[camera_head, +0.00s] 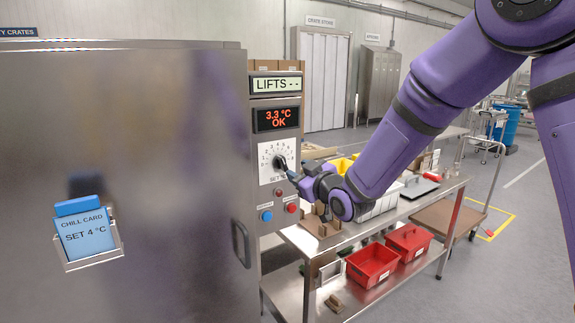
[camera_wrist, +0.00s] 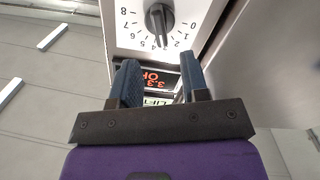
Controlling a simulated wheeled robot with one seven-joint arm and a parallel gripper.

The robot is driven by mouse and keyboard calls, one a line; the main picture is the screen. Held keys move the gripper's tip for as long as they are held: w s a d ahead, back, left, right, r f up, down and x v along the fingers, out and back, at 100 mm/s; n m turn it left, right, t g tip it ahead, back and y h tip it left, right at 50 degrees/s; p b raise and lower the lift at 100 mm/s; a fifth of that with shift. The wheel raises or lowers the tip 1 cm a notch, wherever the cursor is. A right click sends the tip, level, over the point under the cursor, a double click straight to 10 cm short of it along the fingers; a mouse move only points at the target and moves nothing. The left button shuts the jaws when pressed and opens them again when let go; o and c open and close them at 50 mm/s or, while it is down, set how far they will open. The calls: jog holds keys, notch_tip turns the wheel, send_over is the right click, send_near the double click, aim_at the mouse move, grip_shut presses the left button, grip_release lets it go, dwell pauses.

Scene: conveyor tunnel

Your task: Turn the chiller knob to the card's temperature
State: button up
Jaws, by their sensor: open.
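The chill card (camera_head: 86,235) is blue, reads "SET 4 °C" and sits in a holder on the steel chiller door. The black chiller knob (camera_head: 279,162) is on a white numbered dial (camera_head: 266,174) on the panel. It also shows in the wrist view (camera_wrist: 159,18), where the dial appears upside down and the knob's lower end lies near 3 and 4; its exact setting is unclear. The red display (camera_head: 277,119) reads "3.3 °C OK". My gripper (camera_head: 290,174) is close to the knob at its lower right. Its blue fingers (camera_wrist: 158,80) are open with nothing between them.
A "LIFTS - -" display (camera_head: 276,84) tops the panel. Blue (camera_head: 266,216) and red (camera_head: 292,208) buttons sit below the dial. A steel bench (camera_head: 360,223) stands right of the chiller, with red bins (camera_head: 372,265) on its lower shelf.

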aim_at(285, 164)
jog(key=x, duration=0.7)
jog(key=shift+s, duration=0.1)
jog(key=shift+c, duration=0.2)
grip_shut()
